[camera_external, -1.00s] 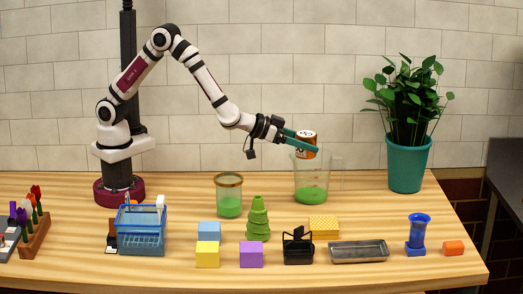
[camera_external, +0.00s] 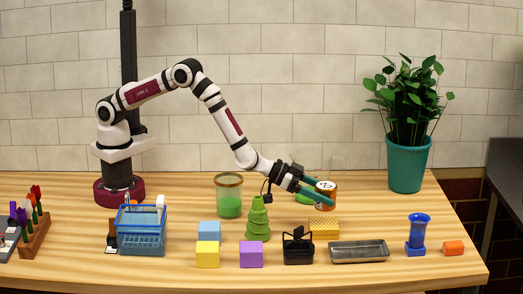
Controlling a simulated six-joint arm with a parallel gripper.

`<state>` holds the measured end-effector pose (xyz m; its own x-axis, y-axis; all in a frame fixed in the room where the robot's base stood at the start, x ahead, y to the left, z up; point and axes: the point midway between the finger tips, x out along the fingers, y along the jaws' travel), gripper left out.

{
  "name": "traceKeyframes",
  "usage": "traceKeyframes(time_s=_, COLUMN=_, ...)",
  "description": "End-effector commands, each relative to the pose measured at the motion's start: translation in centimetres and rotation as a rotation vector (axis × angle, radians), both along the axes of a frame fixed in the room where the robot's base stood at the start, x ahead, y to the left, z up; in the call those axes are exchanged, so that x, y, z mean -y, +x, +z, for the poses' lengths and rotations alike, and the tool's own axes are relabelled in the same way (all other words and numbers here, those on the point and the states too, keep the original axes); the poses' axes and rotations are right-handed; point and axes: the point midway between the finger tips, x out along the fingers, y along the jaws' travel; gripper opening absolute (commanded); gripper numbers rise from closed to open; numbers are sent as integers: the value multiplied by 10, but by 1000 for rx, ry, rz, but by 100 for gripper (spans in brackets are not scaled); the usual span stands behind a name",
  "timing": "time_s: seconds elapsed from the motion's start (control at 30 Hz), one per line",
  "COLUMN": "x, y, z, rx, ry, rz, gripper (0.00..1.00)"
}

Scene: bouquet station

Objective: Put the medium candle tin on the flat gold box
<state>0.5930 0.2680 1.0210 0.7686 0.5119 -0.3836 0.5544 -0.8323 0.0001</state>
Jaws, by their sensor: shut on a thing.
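The candle tin (camera_external: 328,189), orange with a pale, dark-marked top, is held upright between the teal fingers of my gripper (camera_external: 320,193). The flat gold box (camera_external: 324,228) with a patterned top lies on the table just below the tin in the picture. The tin appears above the box with a gap between them; how far it is in depth I cannot tell. My gripper is shut on the tin and reaches down from the upper left.
A clear jug with green liquid (camera_external: 303,198) stands behind my gripper, mostly hidden. A black caddy (camera_external: 298,250) and a metal tray (camera_external: 358,251) are close in front of the box. A green tiered tree (camera_external: 258,220) stands left, a blue vase (camera_external: 417,233) right.

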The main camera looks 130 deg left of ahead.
Motion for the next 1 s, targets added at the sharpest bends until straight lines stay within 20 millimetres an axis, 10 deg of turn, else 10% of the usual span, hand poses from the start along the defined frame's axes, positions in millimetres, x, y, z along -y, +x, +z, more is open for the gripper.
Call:
traceKeyframes(time_s=0.23, x=0, y=0, z=-44, rx=1, ry=0, rz=0, gripper=6)
traceKeyframes(time_s=0.6, x=0, y=0, z=-50, rx=2, ry=0, rz=0, gripper=6)
traceKeyframes(time_s=0.63, x=0, y=0, z=-49, rx=1, ry=0, rz=0, gripper=79)
traceKeyframes(time_s=0.77, x=0, y=0, z=-49, rx=1, ry=0, rz=0, gripper=100)
traceKeyframes(time_s=1.0, x=0, y=0, z=-48, rx=2, ry=1, rz=1, gripper=100)
